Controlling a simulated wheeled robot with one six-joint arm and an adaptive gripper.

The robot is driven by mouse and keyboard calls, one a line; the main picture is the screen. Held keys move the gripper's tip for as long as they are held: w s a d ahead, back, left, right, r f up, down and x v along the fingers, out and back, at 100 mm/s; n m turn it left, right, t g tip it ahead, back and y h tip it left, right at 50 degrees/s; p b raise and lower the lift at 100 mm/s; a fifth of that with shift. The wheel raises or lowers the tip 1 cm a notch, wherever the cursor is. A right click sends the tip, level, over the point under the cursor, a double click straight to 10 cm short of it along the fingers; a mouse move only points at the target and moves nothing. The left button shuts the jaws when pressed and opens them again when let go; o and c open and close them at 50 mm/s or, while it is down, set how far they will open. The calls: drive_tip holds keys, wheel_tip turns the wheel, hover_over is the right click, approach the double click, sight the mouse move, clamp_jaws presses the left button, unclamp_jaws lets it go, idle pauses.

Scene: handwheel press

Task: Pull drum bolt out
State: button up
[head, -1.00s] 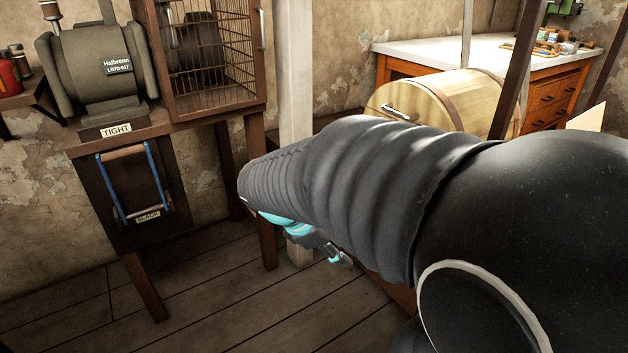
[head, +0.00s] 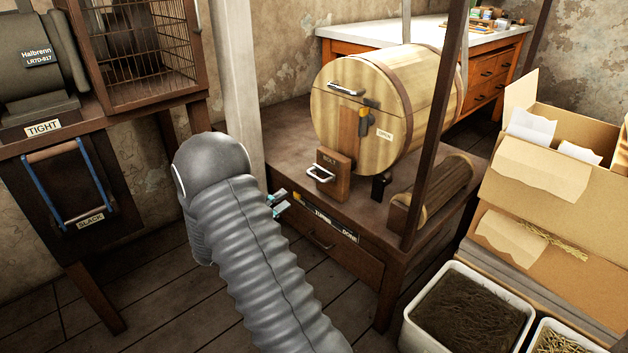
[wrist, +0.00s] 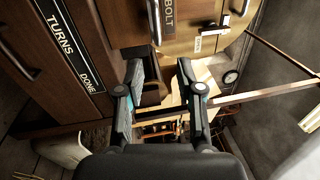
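The wooden drum (head: 410,90) lies on its side on a low brown stand, its round end facing me. Below that end is a wooden block labelled BOLT (head: 331,158), with a pale metal bolt handle (head: 319,174) on its front. In the wrist view the BOLT plate (wrist: 168,14) is at the top, with the bright handle (wrist: 156,24) along its left edge. My gripper (head: 277,203) is left of and below the handle, apart from it. In the wrist view its two fingers (wrist: 162,76) are spread, with nothing held between them.
A drawer front with a TURNS/DONE strip (head: 336,224) is below the drum. A dark upright post (head: 432,130) and a pale post (head: 237,90) flank the drum. Cardboard boxes (head: 560,180) and a soil bin (head: 465,315) stand at right; a TIGHT/SLACK lever (head: 70,185) at left.

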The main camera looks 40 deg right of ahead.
sight(314, 176)
drive_tip(key=shift+n, duration=0.5)
drive_tip(key=d, duration=0.4)
drive_tip(key=w+d+r, duration=0.1)
drive_tip(key=d, duration=0.8)
drive_tip(key=shift+w+d+r, duration=0.25)
drive_tip(key=shift+w+r, duration=0.05)
drive_tip(key=shift+w, duration=0.1)
clamp_jaws()
